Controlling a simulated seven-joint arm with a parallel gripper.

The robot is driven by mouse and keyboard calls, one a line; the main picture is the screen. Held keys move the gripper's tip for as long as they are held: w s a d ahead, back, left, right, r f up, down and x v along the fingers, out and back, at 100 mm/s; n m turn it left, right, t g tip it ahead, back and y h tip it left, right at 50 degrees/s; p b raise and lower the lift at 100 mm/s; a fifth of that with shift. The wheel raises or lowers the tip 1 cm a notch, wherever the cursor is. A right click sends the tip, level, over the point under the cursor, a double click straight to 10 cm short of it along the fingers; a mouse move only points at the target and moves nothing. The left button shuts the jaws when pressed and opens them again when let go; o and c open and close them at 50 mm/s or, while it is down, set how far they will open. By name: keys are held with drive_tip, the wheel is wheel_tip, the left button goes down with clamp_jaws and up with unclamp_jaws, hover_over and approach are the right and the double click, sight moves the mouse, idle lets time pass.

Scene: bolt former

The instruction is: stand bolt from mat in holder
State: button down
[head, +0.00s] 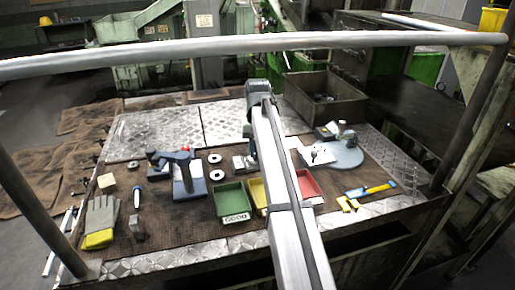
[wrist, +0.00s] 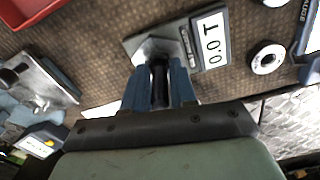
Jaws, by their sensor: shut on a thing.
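My gripper (wrist: 159,92) has blue fingers closed on a dark, upright bolt (wrist: 159,84) in the wrist view. The bolt's far end is over or at the bright metal part of a dark-based holder (wrist: 185,45) with a "0.0 T" label; I cannot tell whether it is seated. In the head view my gripper (head: 248,132) is at the table's middle, mostly hidden by my arm, and the holder (head: 240,163) shows just below it. The bolt is hidden there. The brown mat (head: 180,228) covers the middle of the table.
Beside the holder lie ring washers (head: 216,174) and a gauge stand (head: 188,180). Green (head: 231,199), yellow and red trays stand in front. A round-based device (head: 345,152) and a grey bin (head: 325,97) are to the right. Gloves (head: 100,220) lie at the left.

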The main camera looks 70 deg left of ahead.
drive_tip(key=shift+f, duration=0.5)
idle(0.3)
drive_tip(key=c, duration=0.8)
unclamp_jaws()
wheel_tip(320, 180, up, 14)
drive_tip(key=shift+f, duration=0.1)
drive_tip(key=shift+w, duration=0.1)
